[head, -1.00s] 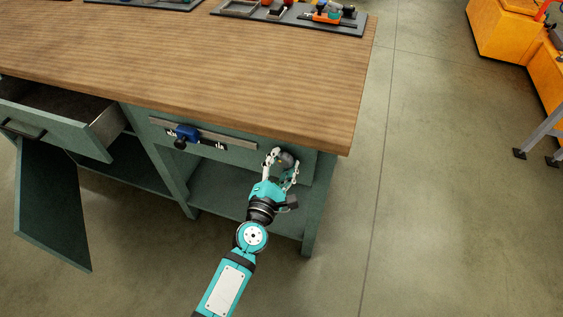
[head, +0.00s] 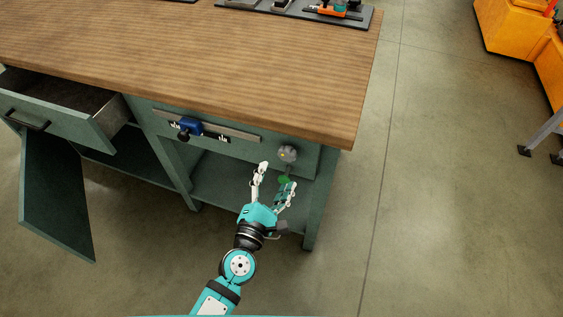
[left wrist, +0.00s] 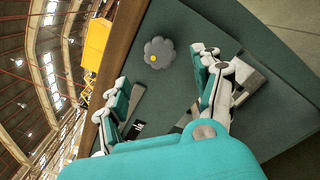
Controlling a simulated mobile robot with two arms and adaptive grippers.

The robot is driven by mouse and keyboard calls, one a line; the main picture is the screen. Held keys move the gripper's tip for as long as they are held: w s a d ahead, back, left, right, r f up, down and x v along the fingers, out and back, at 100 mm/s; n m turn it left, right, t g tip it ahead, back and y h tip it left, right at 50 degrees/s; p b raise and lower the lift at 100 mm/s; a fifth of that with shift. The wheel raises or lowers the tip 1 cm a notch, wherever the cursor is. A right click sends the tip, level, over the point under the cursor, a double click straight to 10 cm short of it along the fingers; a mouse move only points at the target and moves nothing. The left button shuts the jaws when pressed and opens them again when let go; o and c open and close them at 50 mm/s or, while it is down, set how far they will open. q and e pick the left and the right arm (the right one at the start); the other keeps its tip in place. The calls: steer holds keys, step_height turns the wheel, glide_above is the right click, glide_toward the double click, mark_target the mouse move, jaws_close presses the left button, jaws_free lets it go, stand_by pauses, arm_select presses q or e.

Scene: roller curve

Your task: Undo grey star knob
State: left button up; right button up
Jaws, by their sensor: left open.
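The grey star knob (head: 287,153) sits on the front of the green workbench, below the right end of the wooden top. It has a small yellow dot, which shows clearly in the left wrist view, where the knob (left wrist: 158,53) lies beyond the fingertips. My left gripper (head: 276,174) is open and empty, a little below the knob and apart from it. Its two fingers also show spread in the left wrist view (left wrist: 160,75). A small green patch shows by the right fingertip in the head view; I cannot tell what it is. My right gripper is not in view.
A blue clamp-like slider (head: 188,127) sits on a metal rail (head: 230,130) left of the knob. An open drawer (head: 60,130) and an open cabinet door (head: 55,195) stand out at the left. The wooden top (head: 200,60) overhangs the knob.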

arm_select(q)
steer(key=v, duration=0.4)
stand_by(0.5)
steer(key=s+a+f+m+g+y+p, duration=0.1)
steer(key=s+a+f+m+g, duration=0.3)
steer(key=f, duration=0.6)
steer(key=s+a+f+m+g+y+p, duration=0.15)
steer(key=s+f+m, duration=0.25)
steer(key=f+m, duration=0.5)
steer(key=s+a+f+m+g+p, duration=0.1)
steer(key=s+a+f+m+g, duration=0.25)
steer(key=f, duration=0.85)
steer(key=s+a+f+m+g+y+p, duration=0.1)
steer(key=s+a+f+m+g, duration=0.2)
steer(key=s, duration=0.8)
steer(key=s+a+f+m+g+y+p, duration=0.1)
steer(key=s+a+f+m+g, duration=0.3)
steer(key=s, duration=0.8)
steer(key=a+f+m+y, duration=0.1)
steer(key=a+f+m, duration=0.1)
steer(key=a+f, duration=0.1)
steer(key=shift+a+f, duration=0.3)
steer(key=shift+f, duration=0.45)
